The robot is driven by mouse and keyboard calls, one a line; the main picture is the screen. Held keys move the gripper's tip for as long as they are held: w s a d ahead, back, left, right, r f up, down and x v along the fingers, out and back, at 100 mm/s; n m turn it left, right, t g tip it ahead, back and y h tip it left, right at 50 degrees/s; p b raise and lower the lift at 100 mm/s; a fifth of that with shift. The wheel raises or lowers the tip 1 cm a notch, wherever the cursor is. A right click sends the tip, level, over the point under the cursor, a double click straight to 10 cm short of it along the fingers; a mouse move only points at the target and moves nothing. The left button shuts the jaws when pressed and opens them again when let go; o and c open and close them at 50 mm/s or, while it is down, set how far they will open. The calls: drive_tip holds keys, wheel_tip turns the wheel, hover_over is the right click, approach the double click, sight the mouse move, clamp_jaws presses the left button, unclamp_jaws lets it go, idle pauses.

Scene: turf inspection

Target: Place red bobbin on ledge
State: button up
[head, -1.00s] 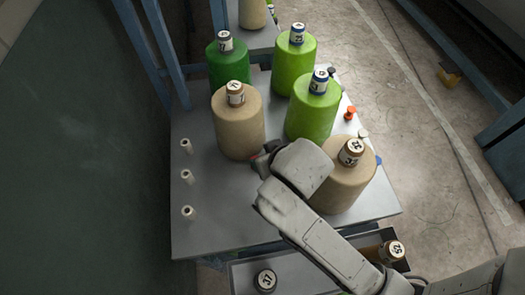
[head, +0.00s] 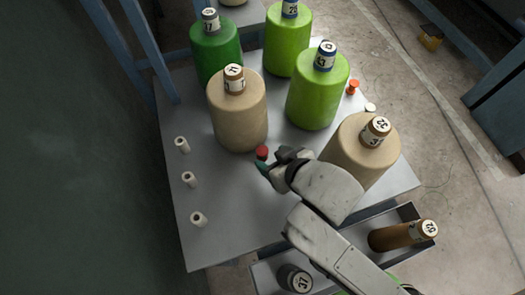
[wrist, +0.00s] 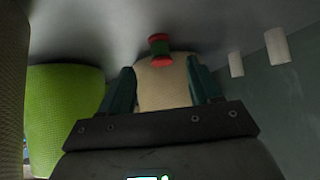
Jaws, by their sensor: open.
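The red bobbin (head: 262,152) stands on the grey table top (head: 235,195) in front of a beige cone. In the wrist view, which looks upside down, the bobbin (wrist: 160,48) shows red ends and a dark green middle. My gripper (head: 268,168) is open and low over the table, close to the bobbin on its near side. Which surface is the ledge, I cannot tell.
A beige cone (head: 238,118) stands behind the bobbin and another (head: 352,150) right of my arm. Green cones (head: 318,98) stand further back. Small white spools (head: 189,179) line the left edge. An orange bobbin (head: 353,87) is at the right edge. A tray (head: 380,217) lies below.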

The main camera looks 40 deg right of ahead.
sight(265, 155)
drive_tip(key=shift+x, duration=2.7)
drive_tip(key=shift+c, duration=0.2)
clamp_jaws()
drive_tip(key=shift+r, duration=0.1)
wheel_tip(265, 155, up, 18)
drive_tip(key=p, duration=0.3)
